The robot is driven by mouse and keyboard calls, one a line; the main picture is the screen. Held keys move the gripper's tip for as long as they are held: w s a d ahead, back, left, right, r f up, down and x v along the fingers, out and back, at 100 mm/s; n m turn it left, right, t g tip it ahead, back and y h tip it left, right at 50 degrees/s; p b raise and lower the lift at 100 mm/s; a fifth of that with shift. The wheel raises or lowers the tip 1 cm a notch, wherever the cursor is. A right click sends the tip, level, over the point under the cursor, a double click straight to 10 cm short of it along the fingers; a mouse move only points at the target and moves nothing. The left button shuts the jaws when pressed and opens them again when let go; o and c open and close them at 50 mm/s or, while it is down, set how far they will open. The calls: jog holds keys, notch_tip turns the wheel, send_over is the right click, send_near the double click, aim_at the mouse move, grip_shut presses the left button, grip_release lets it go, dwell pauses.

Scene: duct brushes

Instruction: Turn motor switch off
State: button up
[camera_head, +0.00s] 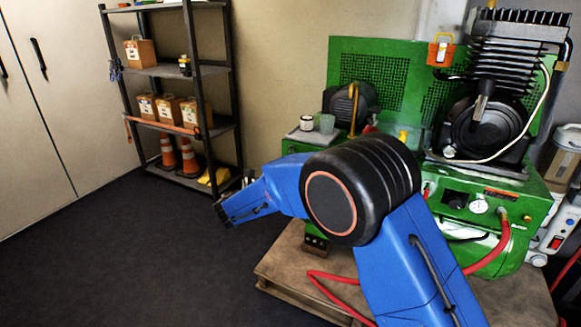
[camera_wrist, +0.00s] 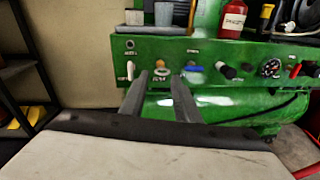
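A green control panel (camera_wrist: 105,58) crosses the wrist view. From the left it carries a white lever (camera_wrist: 130,70), a small orange-yellow knob (camera_wrist: 161,62), a blue switch (camera_wrist: 194,69) and a black knob (camera_wrist: 228,71). Their labels are too small to read, so I cannot tell which is the motor switch or its position. My gripper (camera_wrist: 160,76) has its two dark fingers apart with nothing held. The fingers point at the panel, with the orange-yellow knob between their tips; I cannot tell whether they touch anything. In the head view my arm hides this part of the panel.
The green compressor machine (camera_head: 500,240) stands on a wooden pallet (camera_head: 285,268). A red hose (camera_head: 325,277) runs in front. Cups and a red bottle (camera_wrist: 233,17) stand above the panel. A black shelf (camera_head: 165,70) is behind at the left. The floor (camera_head: 130,250) at left is clear.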

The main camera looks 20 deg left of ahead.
jog(key=s+a+f+n+t+y, duration=0.1)
jog(key=s+a+f+n+y, duration=0.15)
jog(key=a, duration=0.35)
jog(key=w+d, duration=0.1)
jog(key=w, duration=1.5)
jog(key=shift+w+d+f+h, duration=0.15)
jog(key=shift+h, duration=0.3)
grip_shut()
